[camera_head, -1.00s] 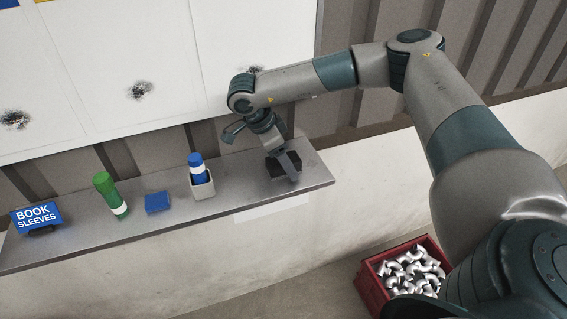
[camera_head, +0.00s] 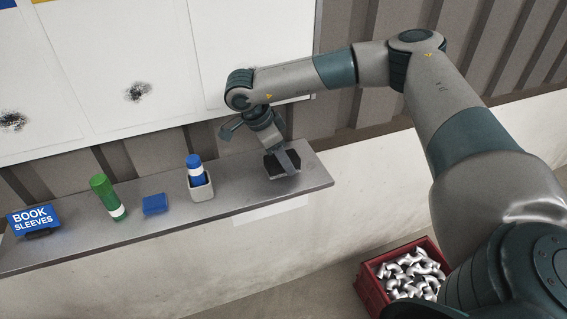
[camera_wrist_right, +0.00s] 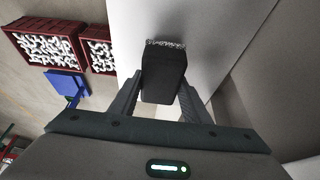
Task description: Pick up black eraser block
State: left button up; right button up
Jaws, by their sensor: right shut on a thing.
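The black eraser block (camera_head: 271,167) is at the right end of the grey shelf (camera_head: 240,192) in the head view. My right gripper (camera_head: 281,163) is around it, shut on it. In the right wrist view the block (camera_wrist_right: 163,78) sits between the two fingers of the right gripper (camera_wrist_right: 161,88), with a fuzzy grey edge at its far end. Whether the block touches the shelf I cannot tell. My left gripper is not in view.
On the shelf stand a blue bottle in a grey holder (camera_head: 203,190), a blue block (camera_head: 155,204), a green bottle (camera_head: 104,192) and a book sleeves sign (camera_head: 34,219). A whiteboard (camera_head: 110,60) with black smudges hangs behind. A red crate (camera_head: 371,289) of metal parts is below.

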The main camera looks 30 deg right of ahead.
jog(key=r+b, duration=0.1)
jog(key=s+r+b, duration=0.1)
jog(key=r, duration=0.1)
jog(key=shift+a+r, duration=0.1)
jog(key=s+a+r+b, duration=0.2)
jog(key=s+r+b, duration=0.2)
jog(key=s, duration=0.6)
jog(key=shift+s+r, duration=0.3)
jog(key=shift+r, duration=1.05)
jog(key=o, duration=0.6)
jog(key=c, duration=0.4)
jog(key=w+a+n+t+y, duration=0.1)
jog(key=w+a+n+t, duration=0.1)
jog(key=a+n, duration=0.5)
jog(key=w+a+n+t+y, duration=0.2)
jog(key=w+a+n+t, duration=0.1)
jog(key=a+n, duration=0.4)
jog(key=shift+w+f+n, duration=0.2)
jog(key=shift+f+n, duration=0.2)
jog(key=shift+n, duration=1.2)
